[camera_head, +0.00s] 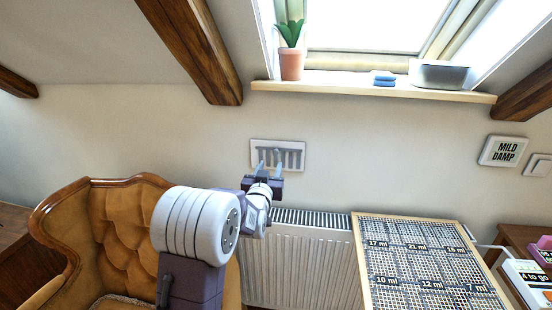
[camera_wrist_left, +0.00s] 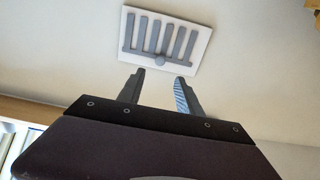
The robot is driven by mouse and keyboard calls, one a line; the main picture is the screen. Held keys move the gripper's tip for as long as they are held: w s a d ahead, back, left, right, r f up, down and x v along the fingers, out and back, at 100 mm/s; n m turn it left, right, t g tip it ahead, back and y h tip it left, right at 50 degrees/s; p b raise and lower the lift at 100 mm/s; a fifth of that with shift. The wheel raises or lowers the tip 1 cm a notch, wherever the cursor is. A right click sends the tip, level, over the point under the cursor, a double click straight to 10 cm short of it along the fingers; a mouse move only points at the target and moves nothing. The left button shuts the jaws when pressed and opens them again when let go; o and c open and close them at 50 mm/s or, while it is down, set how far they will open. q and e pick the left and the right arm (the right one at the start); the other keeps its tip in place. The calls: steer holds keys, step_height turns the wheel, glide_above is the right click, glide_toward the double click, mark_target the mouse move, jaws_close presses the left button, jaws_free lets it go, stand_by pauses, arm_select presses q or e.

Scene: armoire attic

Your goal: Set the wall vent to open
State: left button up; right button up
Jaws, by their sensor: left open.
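The wall vent (camera_head: 293,159) is a white rectangular plate with grey upright slats, on the sloping wall above the radiator. I cannot tell whether the vent is open or shut. My left gripper (camera_head: 270,163) is in front of the vent and hides part of it in the head view. My right gripper is not in view.
A radiator (camera_head: 300,262) stands below the vent. A tufted brown armchair (camera_head: 130,225) is at the left. A gridded board (camera_head: 425,265) lies at the lower right. Above, a window sill (camera_head: 340,90) holds a potted plant (camera_head: 291,60), blue folded things and a grey box.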

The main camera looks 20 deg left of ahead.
mark_target(275, 153)
arm_select(q)
steer(key=p+x, duration=0.1)
steer(key=x, duration=0.8)
steer(key=shift+w+f, duration=0.15)
steer(key=shift+w, duration=0.05)
steer(key=shift+s, duration=0.1)
steer(key=shift+c, duration=0.3)
jaws_close()
stand_by(0.6)
